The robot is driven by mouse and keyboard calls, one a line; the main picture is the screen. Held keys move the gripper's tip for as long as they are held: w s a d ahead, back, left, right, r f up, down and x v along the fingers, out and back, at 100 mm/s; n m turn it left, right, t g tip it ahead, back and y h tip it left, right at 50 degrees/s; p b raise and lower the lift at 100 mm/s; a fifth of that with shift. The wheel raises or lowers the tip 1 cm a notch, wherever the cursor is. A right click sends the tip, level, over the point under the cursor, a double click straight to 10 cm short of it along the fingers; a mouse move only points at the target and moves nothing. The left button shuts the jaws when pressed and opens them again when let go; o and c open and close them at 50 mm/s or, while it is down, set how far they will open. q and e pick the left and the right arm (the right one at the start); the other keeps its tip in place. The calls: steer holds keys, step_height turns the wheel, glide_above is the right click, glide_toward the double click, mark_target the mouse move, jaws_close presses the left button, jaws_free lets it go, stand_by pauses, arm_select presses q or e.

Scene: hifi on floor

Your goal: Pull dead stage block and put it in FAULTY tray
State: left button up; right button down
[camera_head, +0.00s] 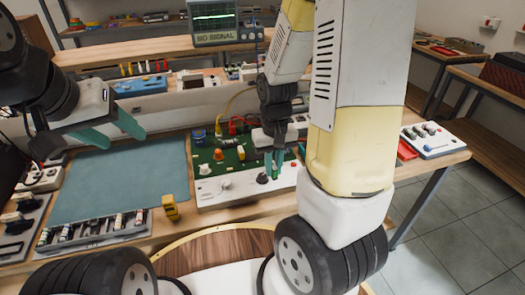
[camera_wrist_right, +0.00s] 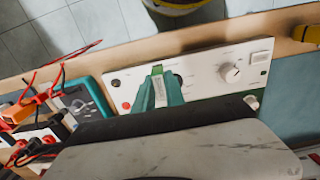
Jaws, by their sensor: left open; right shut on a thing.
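The hi-fi amplifier has a white front panel (camera_head: 226,188) and a green circuit board (camera_head: 231,156) behind it, on the bench. Orange and blue parts stand on the board. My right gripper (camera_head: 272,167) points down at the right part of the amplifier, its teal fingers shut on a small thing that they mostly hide. In the right wrist view the fingers (camera_wrist_right: 159,88) stand close together in front of the white panel (camera_wrist_right: 205,75). I cannot tell whether the held thing is the stage block. My left gripper (camera_head: 125,140) is open and empty above the teal mat (camera_head: 120,180). No FAULTY label is readable.
A red tray (camera_head: 406,151) and a white box with knobs (camera_head: 432,139) lie at the bench's right end. The mat is clear.

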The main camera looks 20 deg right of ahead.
mark_target(274, 165)
steer(key=shift+r, duration=3.65)
